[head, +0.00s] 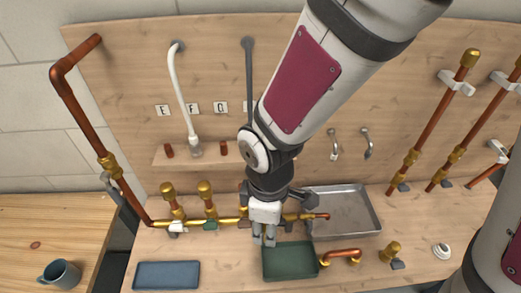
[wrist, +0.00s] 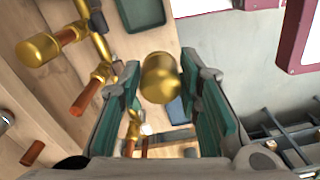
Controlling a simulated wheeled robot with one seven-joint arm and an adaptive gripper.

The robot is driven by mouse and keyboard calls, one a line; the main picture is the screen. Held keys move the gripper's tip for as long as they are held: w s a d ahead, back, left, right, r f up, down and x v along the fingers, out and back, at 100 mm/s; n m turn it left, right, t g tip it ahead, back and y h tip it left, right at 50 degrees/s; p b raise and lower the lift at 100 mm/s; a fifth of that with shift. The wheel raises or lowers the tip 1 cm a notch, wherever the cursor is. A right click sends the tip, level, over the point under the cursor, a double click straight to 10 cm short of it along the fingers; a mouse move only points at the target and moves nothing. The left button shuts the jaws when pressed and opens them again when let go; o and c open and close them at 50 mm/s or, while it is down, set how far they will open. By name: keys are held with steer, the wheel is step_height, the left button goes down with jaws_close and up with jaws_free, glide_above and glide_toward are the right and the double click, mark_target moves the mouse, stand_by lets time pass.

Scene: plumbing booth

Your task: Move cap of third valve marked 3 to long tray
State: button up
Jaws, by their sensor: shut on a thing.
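My gripper (head: 264,240) hangs over the bench in front of the brass pipe row, left of the green tray. In the wrist view its padded fingers (wrist: 165,100) are shut on a brass cap (wrist: 160,77), which looks clear of the pipes. A bare copper stub (wrist: 88,97) shows beside the left finger. Two brass-capped valves (head: 167,188) (head: 205,187) stand at the left of the row. My arm hides the row's middle in the head view, and I cannot read a number 3. Trays on the bench are blue (head: 165,276), green (head: 290,262) and grey metal (head: 345,211).
A bent copper pipe piece (head: 342,256) and a brass fitting (head: 389,251) lie right of the green tray. Tall copper pipes (head: 435,125) rise at the right. A blue mug (head: 60,274) stands on the left table. The metal tray looks empty.

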steer(key=shift+s+r, duration=0.1)
steer(key=shift+r, duration=2.05)
